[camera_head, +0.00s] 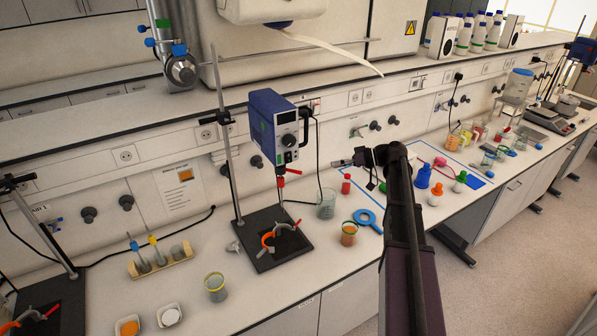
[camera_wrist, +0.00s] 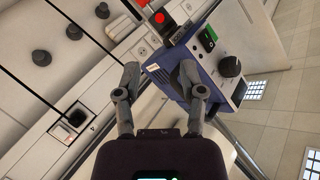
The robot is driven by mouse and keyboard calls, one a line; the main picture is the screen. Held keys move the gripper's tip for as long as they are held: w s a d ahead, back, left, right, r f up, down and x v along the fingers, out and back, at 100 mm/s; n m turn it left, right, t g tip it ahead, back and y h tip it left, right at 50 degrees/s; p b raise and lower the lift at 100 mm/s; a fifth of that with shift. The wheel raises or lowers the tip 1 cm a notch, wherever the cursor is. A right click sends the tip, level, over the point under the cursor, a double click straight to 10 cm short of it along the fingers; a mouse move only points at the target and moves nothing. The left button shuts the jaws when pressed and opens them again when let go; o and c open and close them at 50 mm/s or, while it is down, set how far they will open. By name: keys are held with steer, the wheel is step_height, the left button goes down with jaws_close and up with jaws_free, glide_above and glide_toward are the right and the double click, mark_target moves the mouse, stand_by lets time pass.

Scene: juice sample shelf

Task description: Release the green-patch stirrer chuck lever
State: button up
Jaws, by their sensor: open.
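The stirrer (camera_head: 275,122) is a blue box with a grey front and knob, mounted on a stand rod. In the wrist view the stirrer (camera_wrist: 236,88) lies beyond my open gripper (camera_wrist: 159,80), up and right. Red parts (camera_wrist: 159,17) show at the top edge there; I cannot tell whether they are the lever.
A beaker (camera_head: 326,206) and a red-capped bottle (camera_head: 346,184) stand near my arm. Blue and green-capped bottles (camera_head: 423,176) are right of my arm. Another stand (camera_head: 40,230) is at the left.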

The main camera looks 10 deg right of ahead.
mark_target(298, 172)
steer(key=b+x, duration=0.4)
steer(key=x, duration=0.9)
steer(key=shift+w+a+f, duration=0.15)
steer(key=shift+a+f, duration=0.05)
steer(key=shift+a, duration=0.15)
jaws_close()
